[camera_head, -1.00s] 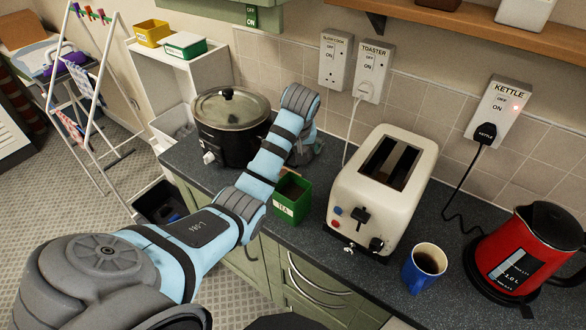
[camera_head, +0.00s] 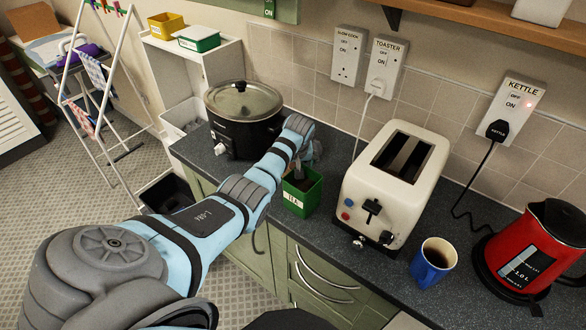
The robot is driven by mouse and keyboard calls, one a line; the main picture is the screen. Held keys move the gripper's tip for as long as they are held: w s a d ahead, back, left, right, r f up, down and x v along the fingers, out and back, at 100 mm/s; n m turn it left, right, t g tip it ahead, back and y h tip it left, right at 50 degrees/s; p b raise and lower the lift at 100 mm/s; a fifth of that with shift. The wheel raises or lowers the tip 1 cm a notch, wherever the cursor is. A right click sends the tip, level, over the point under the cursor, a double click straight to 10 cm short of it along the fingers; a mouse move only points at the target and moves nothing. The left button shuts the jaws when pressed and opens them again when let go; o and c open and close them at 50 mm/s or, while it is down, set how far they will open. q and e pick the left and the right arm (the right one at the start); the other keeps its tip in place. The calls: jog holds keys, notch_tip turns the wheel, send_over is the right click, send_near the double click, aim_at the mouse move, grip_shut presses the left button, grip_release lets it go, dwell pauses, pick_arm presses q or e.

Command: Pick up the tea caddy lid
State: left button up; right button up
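The green tea caddy (camera_head: 299,200), with a white TEA label, stands upright on the dark worktop between the slow cooker and the toaster. Its top looks dark and is partly covered by my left gripper. I cannot make out a separate lid. My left gripper (camera_head: 302,181) is at the caddy's top, pointing down, with the wrist above it. The fingers are small and dark, so I cannot tell whether they are open or touching the caddy. My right gripper is not in view.
A black slow cooker (camera_head: 243,118) stands left of the caddy, a cream toaster (camera_head: 392,190) close on its right. Farther right are a blue mug (camera_head: 432,262) of dark liquid and a red kettle (camera_head: 533,250). A clothes airer (camera_head: 95,90) stands on the floor at left.

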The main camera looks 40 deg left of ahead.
pick_arm(q)
jog(key=c, duration=1)
jog(key=shift+s+d, duration=0.1)
jog(key=shift+d, duration=0.05)
jog(key=c, duration=0.7)
jog(key=shift+c, duration=0.6)
